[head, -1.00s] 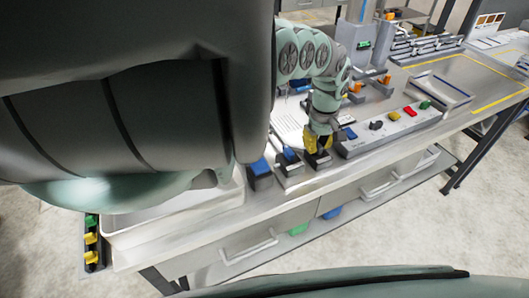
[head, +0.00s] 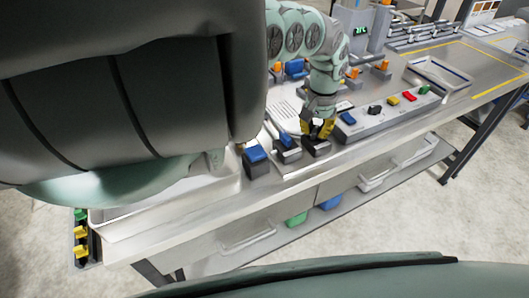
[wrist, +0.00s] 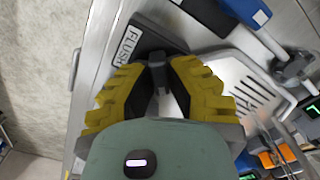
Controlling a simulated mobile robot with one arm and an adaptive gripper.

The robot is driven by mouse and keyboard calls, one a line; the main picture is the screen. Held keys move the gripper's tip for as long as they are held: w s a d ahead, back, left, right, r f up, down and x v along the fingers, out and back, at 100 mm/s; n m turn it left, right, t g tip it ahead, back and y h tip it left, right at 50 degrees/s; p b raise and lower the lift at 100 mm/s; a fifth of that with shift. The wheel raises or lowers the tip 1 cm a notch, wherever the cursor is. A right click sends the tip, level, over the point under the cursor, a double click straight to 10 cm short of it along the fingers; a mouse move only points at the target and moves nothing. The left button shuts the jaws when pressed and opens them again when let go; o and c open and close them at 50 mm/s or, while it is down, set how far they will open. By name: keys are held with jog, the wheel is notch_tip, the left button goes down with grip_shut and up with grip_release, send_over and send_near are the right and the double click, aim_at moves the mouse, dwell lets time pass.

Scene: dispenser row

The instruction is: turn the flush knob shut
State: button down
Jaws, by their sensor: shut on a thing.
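The flush knob (wrist: 157,58) is a small dark handle on a dark block. The white "FLUSH" label (wrist: 127,46) is beside it in the wrist view. In the head view the dark flush block (head: 316,147) sits at the table's front edge, directly below my gripper (head: 318,128). My gripper (wrist: 160,82) has yellow ridged fingers, one on each side of the knob, and is shut on it. The fingers and palm hide part of the knob, so its exact angle is hard to tell.
A blue-topped block (head: 256,160) and a blue-handled unit (head: 287,146) stand to the left. A grey panel with coloured knobs (head: 377,118) is close on the right. A slotted drip tray (wrist: 240,88) lies beside the flush block.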

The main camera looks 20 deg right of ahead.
jog(key=m+b, duration=0.1)
jog(key=m, duration=0.3)
jog(key=shift+w+a+f+b, duration=0.1)
jog(key=shift+f+b, duration=0.05)
jog(key=shift+b, duration=0.2)
jog(key=shift+m+b, duration=0.55)
jog(key=shift+m, duration=1.35)
jog(key=c, duration=1.3)
grip_release()
jog(key=o, duration=0.3)
jog(key=shift+o, duration=0.2)
